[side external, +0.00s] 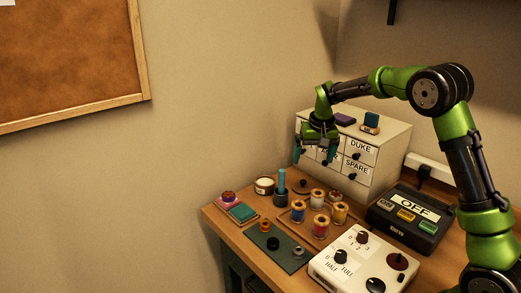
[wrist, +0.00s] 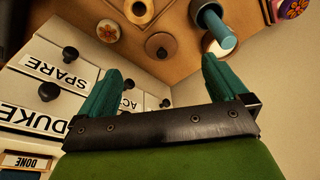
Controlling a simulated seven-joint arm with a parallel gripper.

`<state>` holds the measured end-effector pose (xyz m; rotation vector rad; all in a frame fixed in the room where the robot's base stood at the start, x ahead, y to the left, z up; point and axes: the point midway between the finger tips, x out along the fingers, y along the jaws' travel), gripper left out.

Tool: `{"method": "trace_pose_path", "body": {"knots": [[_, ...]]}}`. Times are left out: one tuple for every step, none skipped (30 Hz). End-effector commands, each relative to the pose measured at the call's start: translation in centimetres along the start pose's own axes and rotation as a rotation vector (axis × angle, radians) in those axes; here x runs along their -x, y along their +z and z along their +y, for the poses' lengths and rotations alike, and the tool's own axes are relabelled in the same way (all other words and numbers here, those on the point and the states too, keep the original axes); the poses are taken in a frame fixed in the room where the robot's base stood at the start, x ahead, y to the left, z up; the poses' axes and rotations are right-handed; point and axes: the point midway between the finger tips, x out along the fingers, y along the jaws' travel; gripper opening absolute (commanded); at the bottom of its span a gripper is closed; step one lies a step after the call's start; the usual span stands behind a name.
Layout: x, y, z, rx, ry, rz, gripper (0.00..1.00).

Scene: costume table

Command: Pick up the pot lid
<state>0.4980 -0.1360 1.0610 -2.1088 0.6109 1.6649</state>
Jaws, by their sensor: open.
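The pot lid, a brown disc with a dark knob (side external: 302,187), lies on the table in front of the drawer cabinet. In the wrist view the lid (wrist: 161,46) shows between and beyond my fingertips. An open pot with pale contents (side external: 264,184) stands to its left. In the wrist view the pot is partly hidden behind a blue stick. My gripper (side external: 314,155) is open and empty, with teal fingers pointing down, above the lid and close to the cabinet front. It also shows in the wrist view (wrist: 162,68).
The labelled drawer cabinet (side external: 352,150) with protruding dark knobs stands right beside my gripper. A blue stick in a dark holder (side external: 281,187) stands upright left of the lid. Several thread spools (side external: 320,224) stand in front. A control box (side external: 362,262) and switch box (side external: 408,215) occupy the right.

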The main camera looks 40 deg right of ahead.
Motion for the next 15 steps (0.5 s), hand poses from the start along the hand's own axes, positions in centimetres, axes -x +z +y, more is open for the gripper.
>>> {"method": "trace_pose_path", "body": {"knots": [[-0.6, -1.3, 0.1, 0.001, 0.019, 0.009, 1.0], [-0.6, -1.8, 0.1, 0.003, 0.026, 0.016, 1.0], [-0.4, -2.5, 0.1, 0.003, 0.03, 0.026, 1.0], [-0.1, -2.9, 0.0, 0.004, 0.031, 0.035, 1.0], [0.3, -3.2, 0.0, 0.005, 0.03, 0.044, 1.0], [0.5, -3.5, -0.1, 0.006, 0.03, 0.052, 1.0], [0.4, -3.5, -0.1, 0.007, 0.031, 0.052, 1.0], [0.1, -3.5, 0.0, 0.007, 0.033, 0.047, 1.0], [-0.5, -3.4, 0.0, 0.006, 0.033, 0.042, 1.0], [-1.0, -3.4, 0.0, 0.005, 0.033, 0.042, 1.0], [-1.6, -3.4, 0.1, 0.005, 0.033, 0.042, 1.0], [-2.5, -3.4, 0.1, 0.006, 0.034, 0.041, 1.0], [-3.2, -3.4, 0.1, 0.006, 0.033, 0.041, 1.0], [-3.9, -3.5, 0.1, 0.006, 0.033, 0.041, 1.0], [-4.7, -3.5, 0.1, 0.006, 0.032, 0.041, 1.0]]}}
